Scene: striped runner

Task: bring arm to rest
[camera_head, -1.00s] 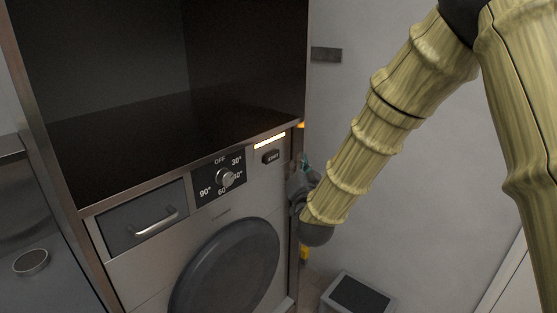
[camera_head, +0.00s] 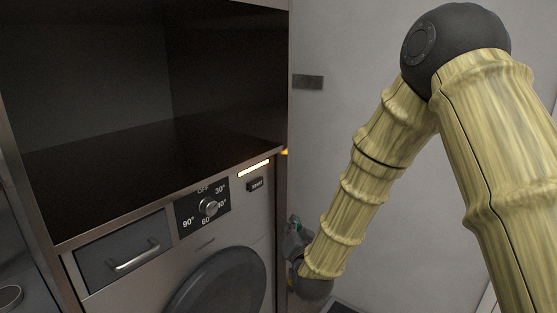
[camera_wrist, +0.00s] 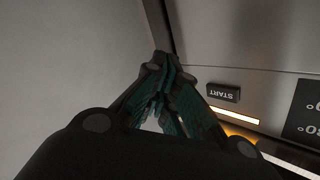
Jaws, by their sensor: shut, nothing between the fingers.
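My arm (camera_head: 362,190) comes in from the right in the head view and bends down towards the washing machine's right edge. My gripper (camera_wrist: 161,98) is shut and empty in the wrist view, its dark green finger pads together. In the head view my gripper (camera_head: 295,228) is small and partly hidden beside the machine's right side. It points up near the machine's front edge, and I cannot tell whether it touches the machine.
The washing machine (camera_head: 215,240) has a dial (camera_head: 208,207), a START button (camera_head: 255,184), a lit strip (camera_head: 254,168) and a drawer (camera_head: 125,252). An open dark cabinet space (camera_head: 90,90) lies above it. A grey wall (camera_head: 340,50) is behind my arm.

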